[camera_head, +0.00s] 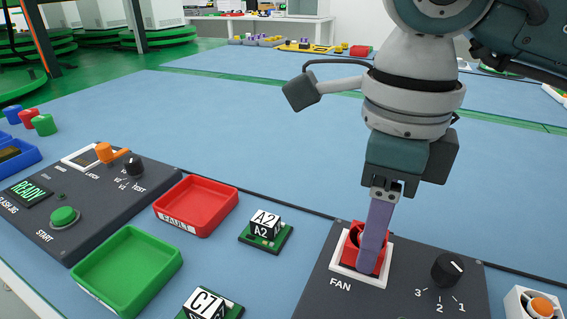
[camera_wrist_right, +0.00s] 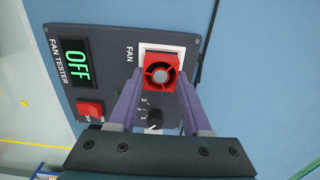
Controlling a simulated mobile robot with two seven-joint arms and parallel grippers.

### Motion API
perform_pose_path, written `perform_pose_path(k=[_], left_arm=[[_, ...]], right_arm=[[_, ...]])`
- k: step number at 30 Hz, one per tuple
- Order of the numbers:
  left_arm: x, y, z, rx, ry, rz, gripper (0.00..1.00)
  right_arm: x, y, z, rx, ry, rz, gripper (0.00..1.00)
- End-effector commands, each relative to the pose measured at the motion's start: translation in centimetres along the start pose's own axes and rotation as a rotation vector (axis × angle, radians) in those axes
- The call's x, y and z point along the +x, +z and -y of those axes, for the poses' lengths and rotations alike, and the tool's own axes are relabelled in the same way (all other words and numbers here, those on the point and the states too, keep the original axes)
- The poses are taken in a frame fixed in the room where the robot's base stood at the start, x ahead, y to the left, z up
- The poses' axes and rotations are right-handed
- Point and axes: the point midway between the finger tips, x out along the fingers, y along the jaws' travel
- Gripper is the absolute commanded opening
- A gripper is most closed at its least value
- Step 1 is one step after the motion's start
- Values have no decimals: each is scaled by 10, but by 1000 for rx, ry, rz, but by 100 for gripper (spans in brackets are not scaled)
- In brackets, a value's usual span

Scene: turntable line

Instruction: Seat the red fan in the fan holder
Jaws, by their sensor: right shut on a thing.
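The red fan (camera_head: 353,233) is at the white-framed fan holder (camera_head: 374,281) on the dark fan tester panel. My right gripper (camera_head: 371,262) points down with its purple fingers closed on the fan. In the right wrist view the fan (camera_wrist_right: 160,76) sits between the two fingertips of the gripper (camera_wrist_right: 160,84), its round grille facing the camera. The white holder frame (camera_wrist_right: 176,50) shows around the fan's far side there. The fan overlaps the holder opening; I cannot tell how deep it sits. My left gripper is not in view.
The fan tester's display (camera_wrist_right: 77,62) reads OFF, near a red switch (camera_wrist_right: 90,108). A black knob (camera_head: 447,268) stands right of the holder. A red tray (camera_head: 197,206), a green tray (camera_head: 128,271) and boards with A2 (camera_head: 265,229) and C7 (camera_head: 207,306) blocks lie left.

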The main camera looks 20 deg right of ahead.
Motion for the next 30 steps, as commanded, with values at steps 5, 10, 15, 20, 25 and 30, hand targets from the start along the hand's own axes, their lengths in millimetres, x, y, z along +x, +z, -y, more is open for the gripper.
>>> perform_pose_path(k=[5,10,15,20,25,30], left_arm=[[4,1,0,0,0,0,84],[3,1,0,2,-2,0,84],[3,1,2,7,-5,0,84],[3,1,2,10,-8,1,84],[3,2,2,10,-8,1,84],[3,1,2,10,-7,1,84]], right_arm=[[4,0,0,1,0,0,0],[4,0,0,1,0,0,0],[4,0,0,0,0,0,55],[4,0,0,0,0,0,73],[4,0,0,0,0,0,84],[3,0,0,0,0,0,84]])
